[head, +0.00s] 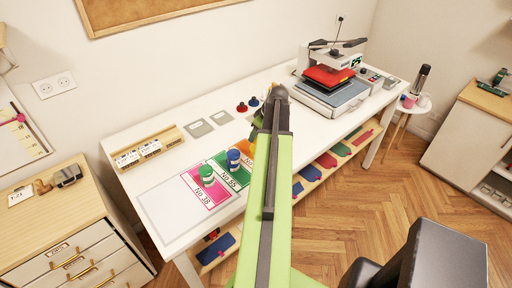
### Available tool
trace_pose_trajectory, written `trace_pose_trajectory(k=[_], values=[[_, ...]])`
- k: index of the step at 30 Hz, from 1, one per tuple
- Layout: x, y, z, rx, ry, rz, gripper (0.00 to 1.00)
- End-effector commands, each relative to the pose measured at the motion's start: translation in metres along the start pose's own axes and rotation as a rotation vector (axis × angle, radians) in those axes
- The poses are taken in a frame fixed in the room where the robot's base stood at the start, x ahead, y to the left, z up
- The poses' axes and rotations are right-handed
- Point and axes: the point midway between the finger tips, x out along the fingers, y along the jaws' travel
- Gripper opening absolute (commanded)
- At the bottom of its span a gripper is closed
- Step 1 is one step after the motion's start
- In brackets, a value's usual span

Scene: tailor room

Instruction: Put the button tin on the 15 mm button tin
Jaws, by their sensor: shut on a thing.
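Two flat grey tins with pale labels lie apart on the white table, a left one (199,128) and a right one (221,118). Their print is too small to read, so I cannot tell which is the 15 mm button tin. My gripper (259,120) is above the table, to the right of these tins, mostly hidden behind the end of my green arm. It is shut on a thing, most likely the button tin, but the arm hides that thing.
Left of the tins is a wooden rack (147,149) with white cards. In front are coloured cards bearing a green spool (207,174) and a blue spool (234,158). A heat press (330,82) is at the right.

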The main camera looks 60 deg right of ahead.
Motion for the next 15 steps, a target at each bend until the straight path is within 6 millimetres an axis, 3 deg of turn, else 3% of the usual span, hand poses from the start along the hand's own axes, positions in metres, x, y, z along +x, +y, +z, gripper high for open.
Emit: trace_pose_trajectory(k=[7, 15], values=[[0.009, -0.001, -0.003, 0.001, 0.0, 0.0, 0.06], [0.046, 0.0, 0.013, 0.001, 0.0, 0.0, 0.06]])
